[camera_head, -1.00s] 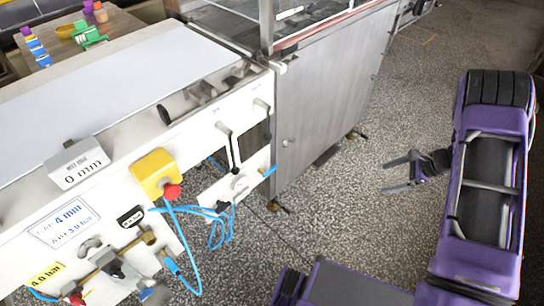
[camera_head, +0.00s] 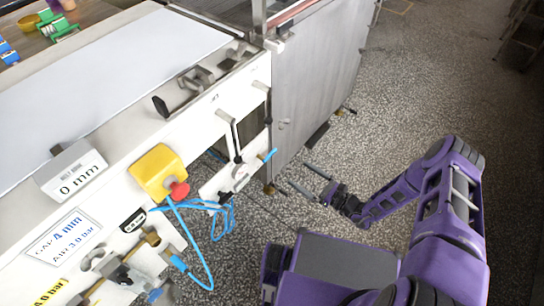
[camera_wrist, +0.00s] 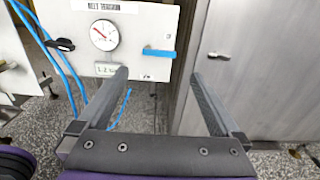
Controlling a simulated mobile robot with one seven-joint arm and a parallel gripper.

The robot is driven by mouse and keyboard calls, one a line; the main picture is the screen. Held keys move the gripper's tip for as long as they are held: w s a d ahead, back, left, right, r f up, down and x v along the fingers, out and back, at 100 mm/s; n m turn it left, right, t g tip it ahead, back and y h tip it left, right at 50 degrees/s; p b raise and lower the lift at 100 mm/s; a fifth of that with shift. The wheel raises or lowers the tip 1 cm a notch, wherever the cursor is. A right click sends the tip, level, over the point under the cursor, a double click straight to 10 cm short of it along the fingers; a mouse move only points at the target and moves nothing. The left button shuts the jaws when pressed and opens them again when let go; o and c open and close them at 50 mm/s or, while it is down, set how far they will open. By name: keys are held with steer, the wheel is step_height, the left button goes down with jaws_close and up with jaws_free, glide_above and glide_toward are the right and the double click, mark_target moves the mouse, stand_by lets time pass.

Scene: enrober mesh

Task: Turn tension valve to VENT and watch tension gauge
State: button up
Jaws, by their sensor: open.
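The tension gauge (camera_wrist: 104,34) is a round white dial with a red needle pointing up-left, on a white panel (camera_wrist: 135,20) labelled for belt tension. A small plate below it (camera_wrist: 107,70) seems to read 1.2 bar. The blue lever (camera_wrist: 158,53), apparently the tension valve's handle, lies horizontal on the panel right of the gauge. It also shows in the head view (camera_head: 267,155). The valve's position markings are too small to read. My gripper (camera_wrist: 160,77) is open and empty, facing the panel, its fingers below and either side of the lever in the wrist view. In the head view my gripper (camera_head: 303,178) is apart from the lever, to its right.
A grey metal cabinet door (camera_wrist: 250,65) stands just right of the panel. Blue hoses (camera_head: 222,215) hang left of and below it. A yellow box with a red button (camera_head: 160,172) sits on the white machine.

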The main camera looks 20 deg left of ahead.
mark_target(271, 155)
steer(key=b+x, duration=0.1)
steer(key=x, duration=1.2)
steer(key=shift+s, duration=0.1)
steer(key=c, duration=1.1)
